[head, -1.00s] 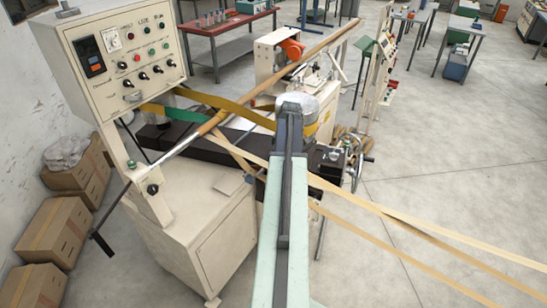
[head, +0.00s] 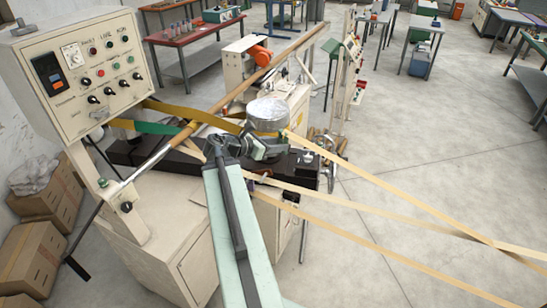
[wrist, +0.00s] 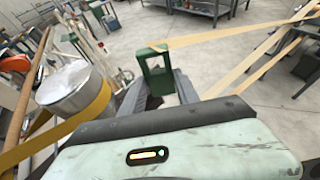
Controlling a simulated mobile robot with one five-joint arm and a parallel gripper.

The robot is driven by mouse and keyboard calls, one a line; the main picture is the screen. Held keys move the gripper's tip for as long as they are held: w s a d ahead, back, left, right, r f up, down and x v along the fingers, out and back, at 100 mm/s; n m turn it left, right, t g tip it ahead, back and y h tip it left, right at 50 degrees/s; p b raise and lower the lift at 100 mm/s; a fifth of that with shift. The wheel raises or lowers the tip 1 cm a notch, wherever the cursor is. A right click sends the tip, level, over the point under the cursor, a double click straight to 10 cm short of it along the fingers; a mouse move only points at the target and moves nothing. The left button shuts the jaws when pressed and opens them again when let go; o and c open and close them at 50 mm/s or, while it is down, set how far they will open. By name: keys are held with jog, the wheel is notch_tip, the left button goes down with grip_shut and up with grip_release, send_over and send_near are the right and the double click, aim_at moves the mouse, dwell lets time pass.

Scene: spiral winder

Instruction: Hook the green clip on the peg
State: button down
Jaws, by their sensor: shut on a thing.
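The green clip (wrist: 156,75) is a small upright frame with a rectangular opening near its top. It stands between the dark fingers of my gripper (wrist: 160,93) in the wrist view. My gripper is shut on its lower part and holds it up, clear of the machine. In the head view my gripper (head: 265,150) is in front of the silver drum; the clip cannot be made out there. I cannot pick out the peg for certain in either view.
The silver drum (head: 268,113) with a yellow belt is close beside my gripper; it also shows at left in the wrist view (wrist: 70,85). Tan strips (head: 380,175) run off to the right. A control box (head: 85,75) stands at left. Open floor (head: 430,150) lies at right.

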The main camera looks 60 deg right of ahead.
notch_tip(320, 180, down, 31)
jog(key=b, duration=2.9)
jog(key=shift+r+b, duration=0.2)
jog(key=shift+b, duration=0.15)
